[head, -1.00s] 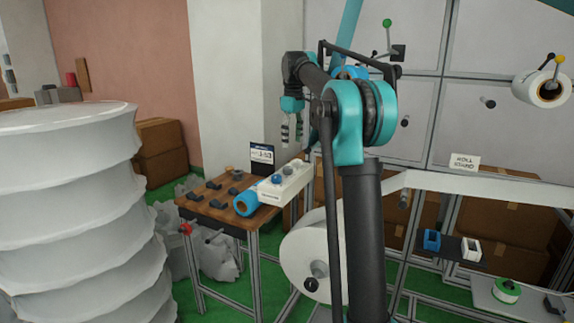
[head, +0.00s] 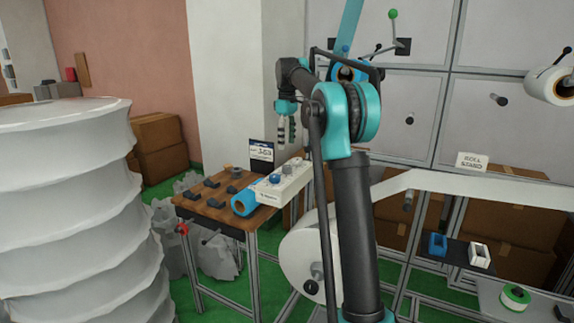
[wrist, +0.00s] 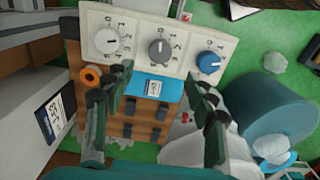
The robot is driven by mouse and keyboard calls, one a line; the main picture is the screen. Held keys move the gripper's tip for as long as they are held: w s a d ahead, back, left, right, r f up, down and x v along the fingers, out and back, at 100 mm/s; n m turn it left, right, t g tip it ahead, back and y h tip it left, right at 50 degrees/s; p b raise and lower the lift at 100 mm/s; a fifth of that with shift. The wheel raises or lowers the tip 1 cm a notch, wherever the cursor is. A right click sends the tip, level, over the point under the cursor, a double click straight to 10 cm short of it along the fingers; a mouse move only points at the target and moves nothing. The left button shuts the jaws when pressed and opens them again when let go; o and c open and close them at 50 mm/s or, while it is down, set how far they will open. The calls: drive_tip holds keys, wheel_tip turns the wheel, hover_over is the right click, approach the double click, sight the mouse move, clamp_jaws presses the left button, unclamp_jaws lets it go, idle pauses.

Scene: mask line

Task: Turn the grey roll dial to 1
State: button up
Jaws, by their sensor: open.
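A white dial panel (head: 284,184) sits on the right end of the wooden table. In the wrist view the panel (wrist: 155,45) carries three dials in a row: a white dial (wrist: 110,42), the grey dial (wrist: 160,50) in the middle and a blue dial (wrist: 208,64). Numerals ring each dial. I cannot clearly read which numeral the grey dial points to. My gripper (head: 286,128) hangs above the panel, apart from it, fingers pointing down. In the wrist view its fingers (wrist: 160,97) are spread wide and empty, below the dials in the picture.
A large white roll (head: 300,253) hangs right of the table. A tall ribbed white stack (head: 75,210) stands at the left.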

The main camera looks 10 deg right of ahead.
sight(287, 166)
wheel_tip(287, 166, down, 10)
drive_tip(key=shift+r, duration=0.15)
idle(0.3)
drive_tip(key=c, duration=1.2)
